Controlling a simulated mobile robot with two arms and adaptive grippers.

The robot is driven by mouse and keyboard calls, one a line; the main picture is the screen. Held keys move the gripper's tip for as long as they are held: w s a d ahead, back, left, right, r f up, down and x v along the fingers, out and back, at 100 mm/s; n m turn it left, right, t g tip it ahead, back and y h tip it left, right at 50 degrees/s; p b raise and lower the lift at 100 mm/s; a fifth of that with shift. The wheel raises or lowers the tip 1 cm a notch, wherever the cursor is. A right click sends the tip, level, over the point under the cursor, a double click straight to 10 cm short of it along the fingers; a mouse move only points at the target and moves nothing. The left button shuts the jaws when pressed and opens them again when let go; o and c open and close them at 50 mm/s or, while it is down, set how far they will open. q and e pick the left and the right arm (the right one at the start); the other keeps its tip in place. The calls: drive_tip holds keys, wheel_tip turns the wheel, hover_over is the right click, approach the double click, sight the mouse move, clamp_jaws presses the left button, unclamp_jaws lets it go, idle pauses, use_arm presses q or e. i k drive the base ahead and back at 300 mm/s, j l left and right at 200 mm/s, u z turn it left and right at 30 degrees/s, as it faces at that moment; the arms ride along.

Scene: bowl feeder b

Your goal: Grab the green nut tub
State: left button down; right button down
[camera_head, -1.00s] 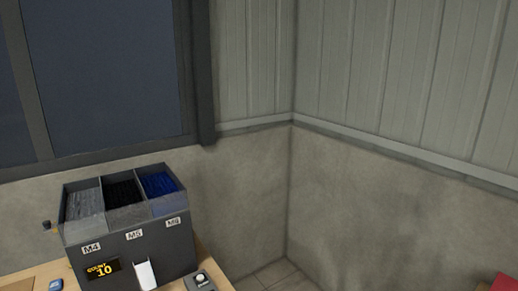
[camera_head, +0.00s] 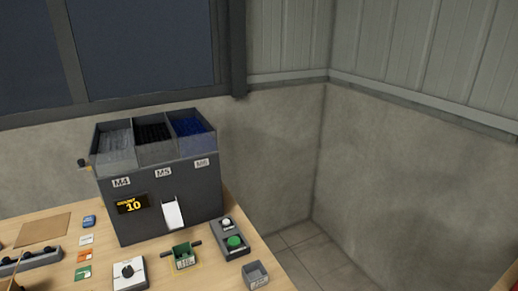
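A small green tub (camera_head: 182,256) with dark handles on its sides stands on the wooden table (camera_head: 262,244). It sits inside a yellow outlined square, in front of the grey feeder and a little below its white chute (camera_head: 173,214). Its inside is too small to make out clearly. Neither of my grippers is in the picture.
The feeder (camera_head: 160,188) has bins marked M4, M5 and M6 and a display reading 10. A button box (camera_head: 231,240) and a grey bin (camera_head: 256,274) stand right of the tub. A white dial box (camera_head: 129,273) stands left. Coloured cards lie further left.

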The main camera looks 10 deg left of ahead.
sight(184, 256)
drive_tip(key=i+l+u, duration=0.2)
drive_tip(key=u, duration=0.15)
drive_tip(key=i+l+u, duration=0.2)
drive_tip(key=l+u, duration=0.15)
drive_tip(key=l, duration=0.15)
drive_tip(key=i+l+u, duration=0.1)
drive_tip(key=l+u, duration=0.2)
drive_tip(key=l, duration=0.1)
